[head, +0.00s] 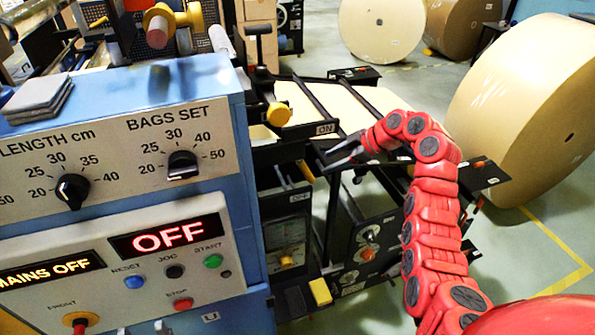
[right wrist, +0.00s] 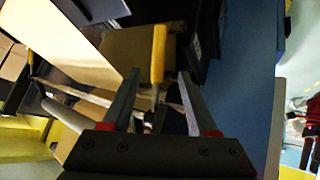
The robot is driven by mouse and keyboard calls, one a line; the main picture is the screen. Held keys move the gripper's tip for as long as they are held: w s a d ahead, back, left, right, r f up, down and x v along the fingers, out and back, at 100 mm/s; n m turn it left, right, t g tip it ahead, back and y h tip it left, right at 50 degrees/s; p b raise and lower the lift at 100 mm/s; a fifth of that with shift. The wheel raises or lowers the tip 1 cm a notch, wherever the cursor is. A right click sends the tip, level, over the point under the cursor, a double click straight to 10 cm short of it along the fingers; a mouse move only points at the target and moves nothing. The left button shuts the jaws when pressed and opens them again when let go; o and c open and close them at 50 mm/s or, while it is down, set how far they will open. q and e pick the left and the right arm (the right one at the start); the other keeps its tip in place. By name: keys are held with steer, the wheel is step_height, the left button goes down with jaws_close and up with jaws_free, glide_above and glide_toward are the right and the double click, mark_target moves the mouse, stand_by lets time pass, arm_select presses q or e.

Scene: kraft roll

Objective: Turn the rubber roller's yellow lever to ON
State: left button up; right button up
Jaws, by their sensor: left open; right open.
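A yellow lever (head: 305,171) shows in the head view on the machine's dark side frame. An ON plate (head: 325,128) is above it, and a plate whose text is hard to read (head: 300,196) is below it. In the right wrist view a yellow bar (right wrist: 158,52), seemingly this lever, stands between and just beyond the fingertips. My right gripper (head: 331,158) is open, with its fingers pointing left, close to the lever. Its two grey fingers show apart in the right wrist view (right wrist: 157,78); contact cannot be told. My left gripper is in neither view. The roller itself cannot be made out clearly.
A blue control cabinet (head: 150,90) with dials and a lit OFF display (head: 160,237) fills the left. A round yellow knob (head: 278,113) sits above the lever. Dark frame bars cross behind my gripper. Large kraft rolls (head: 530,110) stand on the floor at right.

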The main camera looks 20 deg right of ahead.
steer(key=p+x, duration=0.3)
steer(key=x, duration=1.1)
steer(key=shift+w+p, duration=0.2)
steer(key=shift+p, duration=0.2)
steer(key=shift+a, duration=0.1)
jaws_close()
stand_by(0.7)
